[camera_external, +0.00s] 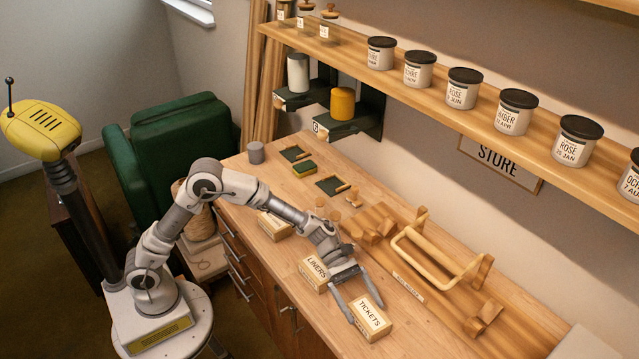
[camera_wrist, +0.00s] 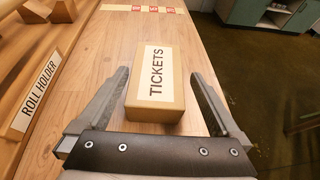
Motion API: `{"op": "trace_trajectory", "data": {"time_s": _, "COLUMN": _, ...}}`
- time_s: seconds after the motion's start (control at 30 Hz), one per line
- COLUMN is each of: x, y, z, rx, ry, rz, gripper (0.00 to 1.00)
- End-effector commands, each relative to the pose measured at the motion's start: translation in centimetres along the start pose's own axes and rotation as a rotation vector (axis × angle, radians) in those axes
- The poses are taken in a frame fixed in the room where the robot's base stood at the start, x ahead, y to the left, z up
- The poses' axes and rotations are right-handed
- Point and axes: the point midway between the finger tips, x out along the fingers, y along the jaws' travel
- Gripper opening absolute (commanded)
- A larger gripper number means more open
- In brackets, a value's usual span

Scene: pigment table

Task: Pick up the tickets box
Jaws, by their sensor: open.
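The tickets box (camera_external: 371,317) is a small wooden block with a white label reading TICKETS, lying on the wooden table near its front edge. In the wrist view the tickets box (camera_wrist: 156,85) lies ahead, between my two fingers. My gripper (camera_external: 365,309) is open, with one finger on each side of the box and a gap at both sides. In the wrist view my gripper (camera_wrist: 160,82) holds nothing.
The liners box (camera_external: 313,273) stands just beside my gripper. The wooden roll holder (camera_external: 440,250) lies behind; its label (camera_wrist: 42,88) shows at left in the wrist view. A shelf of jars (camera_external: 463,88) runs above.

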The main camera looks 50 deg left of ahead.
Motion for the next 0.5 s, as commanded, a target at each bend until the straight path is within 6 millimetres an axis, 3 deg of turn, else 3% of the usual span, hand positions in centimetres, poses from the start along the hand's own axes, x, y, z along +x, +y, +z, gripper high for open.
{"op": "trace_trajectory", "data": {"time_s": 0.5, "x": 5.4, "y": 0.4, "z": -0.3, "rx": 0.001, "ry": 0.001, "rz": 0.0, "gripper": 1.0}}
